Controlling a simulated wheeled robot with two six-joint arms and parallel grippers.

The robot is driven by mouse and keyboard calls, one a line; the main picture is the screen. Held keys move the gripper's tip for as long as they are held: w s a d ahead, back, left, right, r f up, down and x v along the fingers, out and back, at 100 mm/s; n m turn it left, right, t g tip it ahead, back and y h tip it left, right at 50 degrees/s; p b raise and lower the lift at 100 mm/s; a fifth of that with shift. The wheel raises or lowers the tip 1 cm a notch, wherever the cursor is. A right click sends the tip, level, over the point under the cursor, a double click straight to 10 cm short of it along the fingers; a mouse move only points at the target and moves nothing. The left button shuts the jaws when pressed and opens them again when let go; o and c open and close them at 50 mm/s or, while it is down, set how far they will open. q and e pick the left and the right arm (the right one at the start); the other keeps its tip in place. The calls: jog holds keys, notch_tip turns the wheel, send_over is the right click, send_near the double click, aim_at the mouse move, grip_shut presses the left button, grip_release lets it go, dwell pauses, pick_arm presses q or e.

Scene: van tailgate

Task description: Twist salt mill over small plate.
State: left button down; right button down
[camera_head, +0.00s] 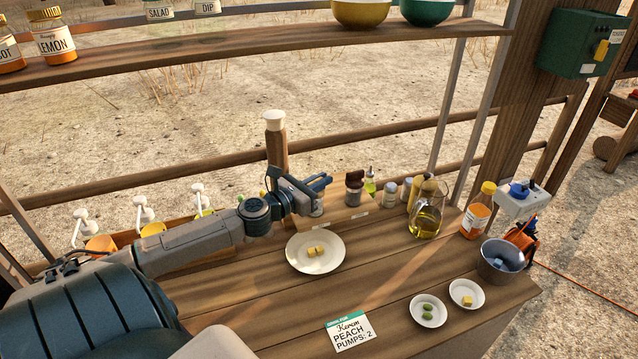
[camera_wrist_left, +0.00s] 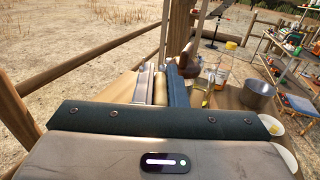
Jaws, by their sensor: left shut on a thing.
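The small plate (camera_head: 298,262) is white and lies on the wooden counter with yellowish cubes on it. My left gripper (camera_head: 318,190) is above and just behind the plate, pointing right. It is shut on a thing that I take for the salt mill. A tan, rounded piece of it (camera_wrist_left: 160,90) shows between the fingers in the left wrist view; the gripper hides most of it, and its tilt is unclear. A dark brown mill (camera_head: 354,188) stands to the right of the gripper and also shows in the left wrist view (camera_wrist_left: 187,65). My right gripper is not in view.
A cream-topped wooden post (camera_head: 276,150) rises behind the gripper. Several bottles and an oil jug (camera_head: 427,217) stand at right. Two small dishes (camera_head: 428,311) (camera_head: 467,294), a metal bucket (camera_head: 503,262) and an order card (camera_head: 350,331) are nearer.

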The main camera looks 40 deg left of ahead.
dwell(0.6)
pick_arm(q)
jog(key=c, duration=1.5)
grip_release()
jog(key=shift+w, duration=0.1)
